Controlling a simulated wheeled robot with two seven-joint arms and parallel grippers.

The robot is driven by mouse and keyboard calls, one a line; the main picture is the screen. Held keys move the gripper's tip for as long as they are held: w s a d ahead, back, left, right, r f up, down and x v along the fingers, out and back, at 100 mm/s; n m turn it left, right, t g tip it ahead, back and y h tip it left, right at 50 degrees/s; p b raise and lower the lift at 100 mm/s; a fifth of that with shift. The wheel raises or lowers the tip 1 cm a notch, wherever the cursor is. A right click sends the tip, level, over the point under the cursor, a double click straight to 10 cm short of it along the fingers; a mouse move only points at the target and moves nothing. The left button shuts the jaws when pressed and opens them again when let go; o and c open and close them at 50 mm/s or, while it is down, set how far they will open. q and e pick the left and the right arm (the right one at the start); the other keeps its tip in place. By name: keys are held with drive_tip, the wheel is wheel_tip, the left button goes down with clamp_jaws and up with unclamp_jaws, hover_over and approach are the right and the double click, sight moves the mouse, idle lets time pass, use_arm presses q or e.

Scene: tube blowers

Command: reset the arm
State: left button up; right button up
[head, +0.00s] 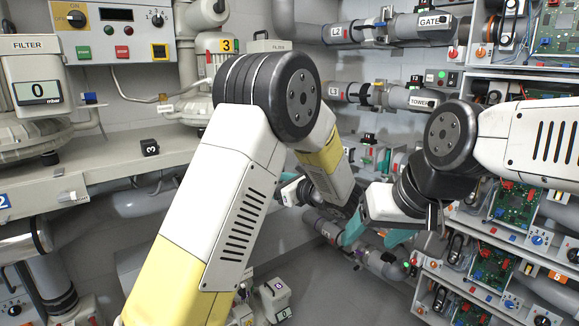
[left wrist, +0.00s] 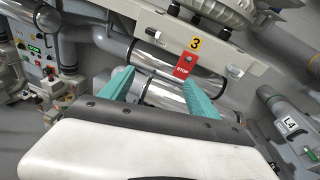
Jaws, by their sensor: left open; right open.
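My left arm rises from the bottom of the head view and bends down behind its dark elbow. The forearm largely hides the left gripper there. In the left wrist view my left gripper (left wrist: 157,92) shows two teal fingers spread apart with nothing between them. A shiny pipe (left wrist: 160,62) lies beyond the fingertips. My right arm comes in from the right in the head view. My right gripper (head: 377,235) points downward with its teal fingers apart, partly behind my arm links. I see nothing held in it.
A bench with a filter unit (head: 35,82) stands at the left. Shelves with circuit boards (head: 489,267) stand close at the right, near my right arm. Pipes marked GATE (head: 434,28) and TOWER (head: 424,100) run along the back.

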use_arm(q)
drive_tip(key=s+a+n+g+h, duration=0.4)
drive_tip(key=s+a+n+g, duration=0.55)
drive_tip(key=s+a, duration=0.6)
drive_tip(key=s+d+r+n+t+h, duration=0.2)
drive_tip(key=s+d+n+h, duration=0.1)
drive_tip(key=s+n+h, duration=0.2)
drive_tip(key=s+d+r+n+t+h, duration=0.2)
drive_tip(key=s+d+n+h, duration=0.1)
drive_tip(key=s+n, duration=0.7)
drive_tip(key=shift+s+d+r+h, duration=0.2)
drive_tip(key=shift+s+r+h, duration=0.1)
drive_tip(key=shift+s+h, duration=0.65)
